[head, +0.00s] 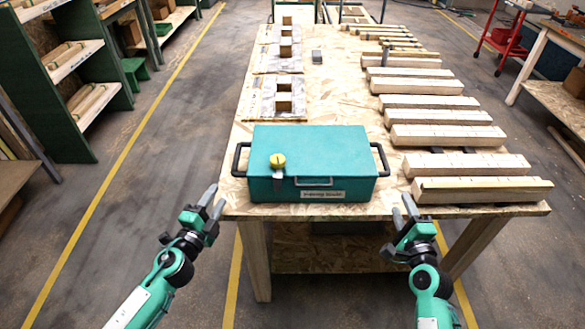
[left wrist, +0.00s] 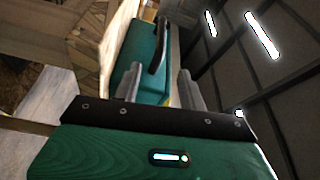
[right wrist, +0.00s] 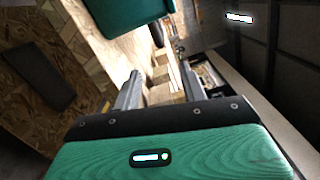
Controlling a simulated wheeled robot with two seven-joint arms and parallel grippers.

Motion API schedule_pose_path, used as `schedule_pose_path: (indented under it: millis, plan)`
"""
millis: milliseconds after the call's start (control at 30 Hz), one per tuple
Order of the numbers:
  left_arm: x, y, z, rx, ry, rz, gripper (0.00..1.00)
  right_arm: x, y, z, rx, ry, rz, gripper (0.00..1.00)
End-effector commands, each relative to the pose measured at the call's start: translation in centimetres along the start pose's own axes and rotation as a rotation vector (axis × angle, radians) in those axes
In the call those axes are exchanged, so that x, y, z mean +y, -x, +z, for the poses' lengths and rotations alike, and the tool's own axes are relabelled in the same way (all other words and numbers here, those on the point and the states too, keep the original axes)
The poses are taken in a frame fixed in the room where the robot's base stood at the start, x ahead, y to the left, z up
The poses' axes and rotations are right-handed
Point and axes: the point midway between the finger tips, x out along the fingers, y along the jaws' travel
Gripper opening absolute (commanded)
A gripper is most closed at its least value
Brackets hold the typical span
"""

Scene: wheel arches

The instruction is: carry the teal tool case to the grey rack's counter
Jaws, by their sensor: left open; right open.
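The teal tool case (head: 340,155) lies flat on the near end of a wooden workbench (head: 335,100). It has a dark handle on each short side, a front handle, a label and a round yellow item on its lid. My left gripper (head: 209,197) is open and empty, in front of and left of the case. My right gripper (head: 405,207) is open and empty, near the bench's front edge, right of the case. The case also shows in the left wrist view (left wrist: 132,66) beyond the open fingers, and partly in the right wrist view (right wrist: 118,12).
Several pale wooden beams (head: 435,137) lie along the bench's right side. Wooden pieces on boards (head: 277,97) lie at its back left. Green shelving (head: 70,75) stands at left across a yellow-lined aisle. A red cart (head: 505,38) stands at upper right. The left aisle floor is clear.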

Motion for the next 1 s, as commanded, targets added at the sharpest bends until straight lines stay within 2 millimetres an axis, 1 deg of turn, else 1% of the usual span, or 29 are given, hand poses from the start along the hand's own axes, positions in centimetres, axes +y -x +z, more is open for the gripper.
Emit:
schedule_pose_path:
  millis: [133,267,800,1000]
  plan:
    - [0.0,-0.8,0.0,0.001,0.001,0.000,0.42,0.0,-0.8,0.0,-0.001,0.001,-0.001,0.43]
    - [-0.1,-2.4,0.0,-0.001,0.000,-0.002,0.42,-0.1,-2.3,0.0,-0.001,0.002,-0.001,0.43]
    - [-0.1,-10.6,0.0,-0.002,0.002,-0.001,0.42,0.0,-10.6,0.1,-0.002,0.003,0.000,0.43]
    - [0.0,-12.8,0.0,-0.002,0.002,-0.001,0.42,0.0,-12.8,0.1,-0.002,0.003,0.001,0.43]
